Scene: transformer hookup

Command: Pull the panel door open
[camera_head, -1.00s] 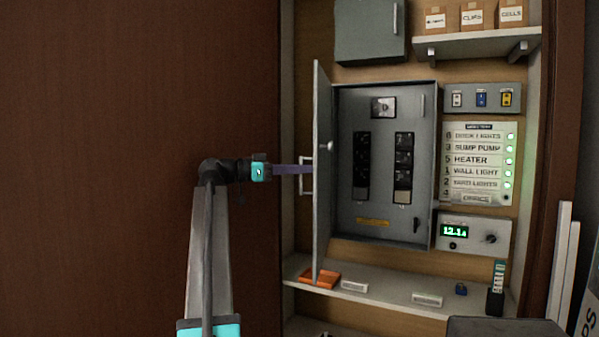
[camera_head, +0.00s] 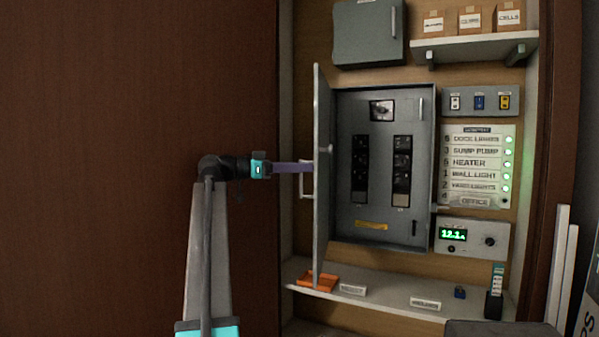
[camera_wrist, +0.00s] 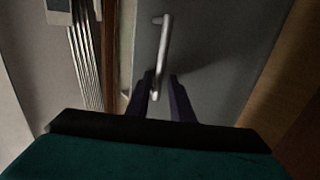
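The grey panel door (camera_head: 322,190) stands swung out to the left, seen nearly edge-on in the head view, with the panel's inside (camera_head: 382,165) exposed. Its pale bar handle (camera_head: 306,180) is on the door's left-facing side. My gripper (camera_head: 312,168) reaches in from the left at the handle. In the wrist view, the handle (camera_wrist: 163,45) runs down between the two dark fingers of my gripper (camera_wrist: 162,78). The fingers are apart, with some gap showing beside the bar. Contact with the bar is not clear.
Below the panel is a shelf (camera_head: 385,299) with an orange tray (camera_head: 318,283) near the door's lower edge. A grey box (camera_head: 369,32) hangs above. Switches (camera_head: 481,101), a label board (camera_head: 478,165) and a meter (camera_head: 472,238) are at the right. A brown wall fills the left.

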